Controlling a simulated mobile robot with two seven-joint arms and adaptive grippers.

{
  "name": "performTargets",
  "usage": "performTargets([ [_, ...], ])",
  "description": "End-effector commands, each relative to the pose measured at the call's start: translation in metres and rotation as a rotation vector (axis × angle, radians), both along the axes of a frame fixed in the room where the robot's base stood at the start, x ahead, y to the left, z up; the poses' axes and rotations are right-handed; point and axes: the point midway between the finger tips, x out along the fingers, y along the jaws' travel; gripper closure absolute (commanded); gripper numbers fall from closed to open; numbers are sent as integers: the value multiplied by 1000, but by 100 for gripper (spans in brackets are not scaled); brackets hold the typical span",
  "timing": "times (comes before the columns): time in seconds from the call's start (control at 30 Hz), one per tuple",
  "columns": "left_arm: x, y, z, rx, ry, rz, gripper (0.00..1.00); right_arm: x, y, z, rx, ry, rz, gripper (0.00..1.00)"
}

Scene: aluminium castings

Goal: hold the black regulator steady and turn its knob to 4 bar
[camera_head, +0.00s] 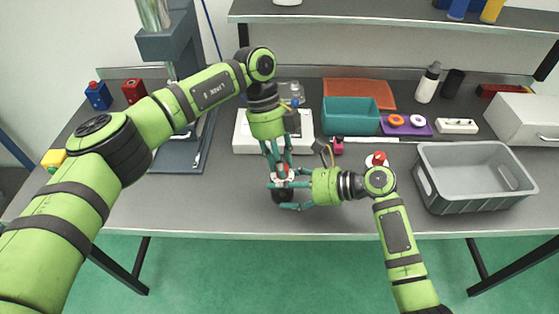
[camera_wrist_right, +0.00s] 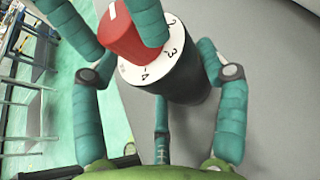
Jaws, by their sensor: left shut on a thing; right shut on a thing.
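The black regulator (camera_head: 281,195) stands upright near the front middle of the table. Its red knob (camera_head: 283,169) sits on top above a white dial (camera_wrist_right: 143,76). In the right wrist view, the digits 2, 3 and 4 show, and a white mark on the knob (camera_wrist_right: 129,38) lies at its upper left, away from the 4. Part of the dial is hidden. My left gripper (camera_head: 283,173) reaches down from above and is shut on the knob. My right gripper (camera_head: 285,196) comes from the right and is shut around the regulator's black body (camera_wrist_right: 188,82).
A white device (camera_head: 246,136) lies behind the regulator. A grey crate (camera_head: 476,203) stands at the right, a teal bin (camera_head: 350,125) at the back. A dark press stand (camera_head: 180,150) is at the left. The table's front edge is close; its front left is clear.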

Motion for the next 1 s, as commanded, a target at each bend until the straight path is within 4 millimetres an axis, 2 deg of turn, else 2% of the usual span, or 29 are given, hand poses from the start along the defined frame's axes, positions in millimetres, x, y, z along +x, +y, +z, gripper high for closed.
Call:
performTargets([
  [0.03, -2, -8, 3, -15, 2, -53, 100, -3, 4, -2, 0, 6, 7, 71],
  [1.0, -4, -12, 2, -3, 7, -979, 100, 0, 1, -2, -2, 5, -4, 71],
])
